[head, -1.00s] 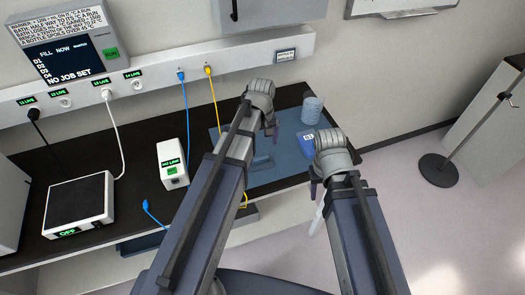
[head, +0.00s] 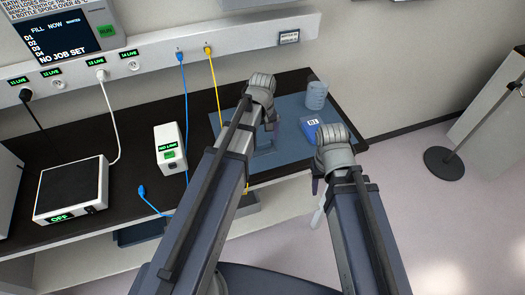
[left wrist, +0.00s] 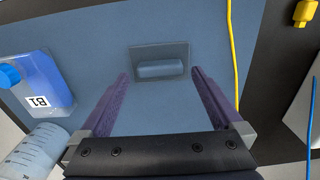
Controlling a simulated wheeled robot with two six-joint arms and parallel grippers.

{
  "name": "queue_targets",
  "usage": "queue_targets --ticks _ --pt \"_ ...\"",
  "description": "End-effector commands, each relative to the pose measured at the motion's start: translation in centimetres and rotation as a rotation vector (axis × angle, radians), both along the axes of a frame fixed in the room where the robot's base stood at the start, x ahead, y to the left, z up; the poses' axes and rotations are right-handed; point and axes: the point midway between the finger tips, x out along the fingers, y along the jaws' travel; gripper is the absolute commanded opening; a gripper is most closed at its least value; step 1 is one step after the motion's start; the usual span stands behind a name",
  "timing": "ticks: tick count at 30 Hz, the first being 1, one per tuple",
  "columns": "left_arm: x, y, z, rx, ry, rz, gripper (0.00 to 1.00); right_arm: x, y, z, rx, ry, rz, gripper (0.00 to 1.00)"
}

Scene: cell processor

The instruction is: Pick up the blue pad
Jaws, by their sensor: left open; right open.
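The blue pad (left wrist: 160,48) is a small grey-blue rectangle with a raised rounded bar across it. It lies flat on the larger blue mat (left wrist: 90,38). In the head view the pad (head: 264,146) is partly hidden behind my left arm. My left gripper (head: 269,122) is over the mat near the pad. In the left wrist view its two fingers (left wrist: 160,76) are apart and empty, with the pad ahead between and just beyond the tips. My right gripper (head: 317,182) hangs past the bench's front edge, apart from the pad; its fingers are mostly hidden.
A blue bottle labelled B1 (head: 310,127) and a clear beaker (head: 316,95) stand on the mat's right side. A yellow cable (head: 214,75) runs down left of the pad. A white box (head: 170,148) and a flat device (head: 72,189) are further left.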

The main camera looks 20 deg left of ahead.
Motion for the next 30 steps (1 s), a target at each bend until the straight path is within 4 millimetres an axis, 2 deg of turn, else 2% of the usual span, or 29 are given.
queue_targets --ticks 1,4,13,30 --pt "-0.01 0.01 -1.36 0.0 0.0 0.0 1.0 0.0 0.0 -1.36 0.0 0.0 0.0 0.5" --pt "0.0 0.0 -2.19 0.0 0.0 0.0 1.0 0.0 0.0 -2.18 0.0 0.0 -0.001 0.5" --pt "0.01 0.0 -2.13 0.0 0.0 0.0 1.0 0.0 0.0 -2.13 0.0 0.0 -0.001 0.5" --pt "0.0 0.0 -2.14 0.0 0.0 0.001 0.36 0.01 0.0 -2.13 0.0 0.0 -0.001 0.5"
